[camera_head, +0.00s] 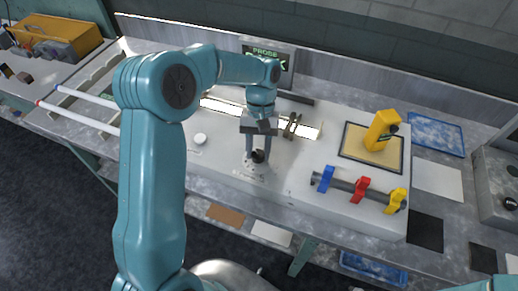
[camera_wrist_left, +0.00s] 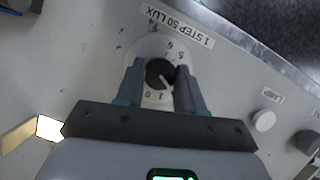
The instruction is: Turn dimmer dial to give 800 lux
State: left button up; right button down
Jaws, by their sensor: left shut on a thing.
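The black dimmer dial (camera_head: 258,156) sits on the white bench panel, and it also shows in the left wrist view (camera_wrist_left: 159,73). My left gripper (camera_head: 257,149) points down over it, shut with one finger on each side of the dial (camera_wrist_left: 161,88). A white pointer line on the dial aims to the lower right in the wrist view. A numbered scale rings the dial; the fingers hide part of it. A label (camera_wrist_left: 181,24) beside it reads "1 STEP 50 LUX". A display (camera_head: 265,57) reading "PROBE" stands behind, its lower line mostly hidden by my arm. My right gripper is out of view.
A white button (camera_head: 200,139) marked LAMP lies beside the dial. A yellow meter (camera_head: 381,130) stands on a framed mat. Blue, red (camera_head: 361,189) and yellow clamps sit on a rod at the right. A yellow bin (camera_head: 75,38) is at far left.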

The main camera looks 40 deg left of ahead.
pick_arm(q)
jog(key=n, duration=0.2)
jog(key=n+t+h, duration=0.1)
jog(key=n, duration=0.2)
jog(key=shift+a+n+t+b, duration=0.15)
jog(key=shift+n+t+b, duration=0.15)
jog(key=shift+b, duration=0.1)
jog(key=shift+h, duration=0.3)
jog(key=o, duration=1)
jog(key=shift+s, duration=0.1)
jog(key=shift+r, duration=0.1)
jog(key=v, duration=1.6)
jog(key=shift+a+r, duration=0.1)
